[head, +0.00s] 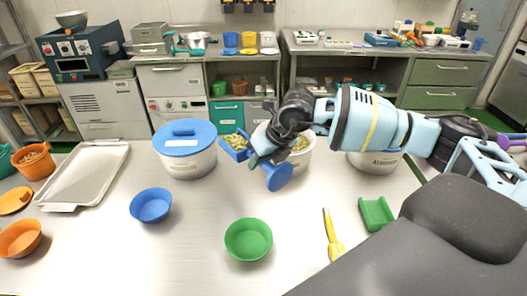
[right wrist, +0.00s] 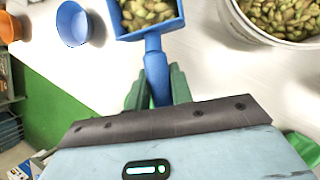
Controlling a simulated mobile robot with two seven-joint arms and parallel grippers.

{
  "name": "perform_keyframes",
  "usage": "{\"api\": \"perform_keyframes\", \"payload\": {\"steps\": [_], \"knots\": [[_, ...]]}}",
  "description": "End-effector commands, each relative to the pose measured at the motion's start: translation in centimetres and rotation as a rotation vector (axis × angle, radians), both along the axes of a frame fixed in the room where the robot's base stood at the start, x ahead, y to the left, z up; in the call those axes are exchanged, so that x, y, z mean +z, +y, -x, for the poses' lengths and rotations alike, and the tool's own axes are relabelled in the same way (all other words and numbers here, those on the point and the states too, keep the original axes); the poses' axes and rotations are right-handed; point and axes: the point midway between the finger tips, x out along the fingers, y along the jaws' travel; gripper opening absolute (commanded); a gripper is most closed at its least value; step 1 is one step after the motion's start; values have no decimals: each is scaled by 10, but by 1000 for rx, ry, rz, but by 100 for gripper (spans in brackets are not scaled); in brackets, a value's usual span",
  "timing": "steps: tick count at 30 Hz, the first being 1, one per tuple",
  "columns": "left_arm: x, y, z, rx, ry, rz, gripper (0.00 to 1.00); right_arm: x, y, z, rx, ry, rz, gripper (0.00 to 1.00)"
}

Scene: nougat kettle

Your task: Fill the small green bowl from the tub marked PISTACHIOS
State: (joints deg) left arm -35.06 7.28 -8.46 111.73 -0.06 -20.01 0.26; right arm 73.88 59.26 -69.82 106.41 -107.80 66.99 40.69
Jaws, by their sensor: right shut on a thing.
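My right gripper (head: 262,160) is shut on the handle of a blue scoop (head: 236,145); green fingers grip it in the right wrist view (right wrist: 157,92). The scoop (right wrist: 150,34) is loaded with green-brown nuts. It is held up just left of an open white tub (head: 302,160) of similar nuts, which also shows in the right wrist view (right wrist: 243,24). My arm hides part of this tub, and I cannot read its label. The small green bowl (head: 248,239) stands empty on the table in front, nearer than the scoop. My left gripper is not in view.
A blue-lidded tub (head: 187,157) stands left; another labelled tub (head: 375,162) is partly behind my arm. A blue bowl (head: 151,205), metal tray (head: 85,177) and orange bowl (head: 20,238) are left. A yellow-handled tool (head: 333,245) and green holder (head: 376,213) lie right of the green bowl.

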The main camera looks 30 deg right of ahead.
Motion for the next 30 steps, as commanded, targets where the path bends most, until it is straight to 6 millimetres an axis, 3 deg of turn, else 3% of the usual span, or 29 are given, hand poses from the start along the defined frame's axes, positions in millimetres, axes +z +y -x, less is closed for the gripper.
{"api": "perform_keyframes", "payload": {"steps": [17,30], "knots": [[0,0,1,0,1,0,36,-16,29,35,948,-1,-2,0],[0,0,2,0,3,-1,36,-23,52,71,1912,-1,2,0]]}}
